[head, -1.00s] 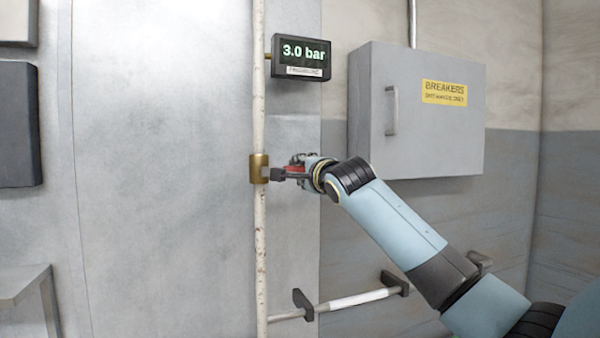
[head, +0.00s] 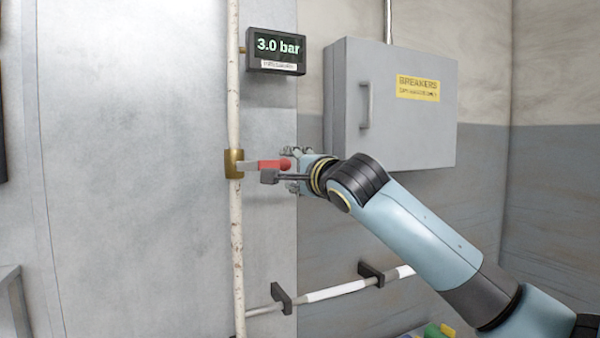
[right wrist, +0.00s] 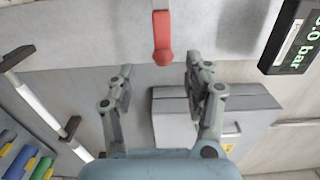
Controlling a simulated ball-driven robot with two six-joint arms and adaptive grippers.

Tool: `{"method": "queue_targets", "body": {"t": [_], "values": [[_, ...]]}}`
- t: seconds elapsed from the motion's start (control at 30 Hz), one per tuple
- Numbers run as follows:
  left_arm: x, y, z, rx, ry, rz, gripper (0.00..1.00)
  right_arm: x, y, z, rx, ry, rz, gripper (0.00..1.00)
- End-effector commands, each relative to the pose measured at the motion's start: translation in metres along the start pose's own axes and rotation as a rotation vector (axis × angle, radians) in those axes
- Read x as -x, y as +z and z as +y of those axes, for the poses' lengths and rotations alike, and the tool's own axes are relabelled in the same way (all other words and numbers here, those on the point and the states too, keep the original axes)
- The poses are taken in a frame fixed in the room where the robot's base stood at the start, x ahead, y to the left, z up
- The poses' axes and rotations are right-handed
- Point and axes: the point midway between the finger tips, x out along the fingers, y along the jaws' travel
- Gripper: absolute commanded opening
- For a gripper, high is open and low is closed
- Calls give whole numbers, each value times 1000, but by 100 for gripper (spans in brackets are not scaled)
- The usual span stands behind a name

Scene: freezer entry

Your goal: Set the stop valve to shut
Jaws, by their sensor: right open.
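The stop valve has a brass body (head: 234,164) on a white vertical pipe. Its lever (head: 271,165) with a red grip points right, level and square to the pipe. My right gripper (head: 281,166) is open at the lever's free end, with one dark finger in front and below it in the head view. In the right wrist view the lever's rounded red end (right wrist: 163,52) lies at the opening between the spread fingertips (right wrist: 160,70), with gaps on both sides. Contact is not visible. My left gripper is out of view.
A gauge (head: 276,50) above the valve reads 3.0 bar. A grey breaker box (head: 385,125) is on the wall to the right, behind my right arm. A horizontal rail (head: 335,291) runs below. Colored cylinders (right wrist: 22,160) show at lower left in the right wrist view.

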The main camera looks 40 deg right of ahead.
Motion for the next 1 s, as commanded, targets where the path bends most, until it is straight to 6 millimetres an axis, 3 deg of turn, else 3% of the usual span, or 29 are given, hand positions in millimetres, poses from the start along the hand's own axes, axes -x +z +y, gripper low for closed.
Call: {"method": "queue_targets", "body": {"t": [0.1, 0.27, 0.83, 0.93, 1.0], "values": [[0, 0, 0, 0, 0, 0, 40, 21, 0, 1, 2, 2, -1, 52], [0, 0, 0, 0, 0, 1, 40, 35, 0, 1, 0, 3, 0, 52], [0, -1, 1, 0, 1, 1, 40, 36, 0, 1, -1, 2, 1, 52], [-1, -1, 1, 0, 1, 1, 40, 39, 0, 12, -4, 21, 0, 52], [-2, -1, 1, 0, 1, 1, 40, 42, 2, 37, -19, 64, 3, 52]]}}
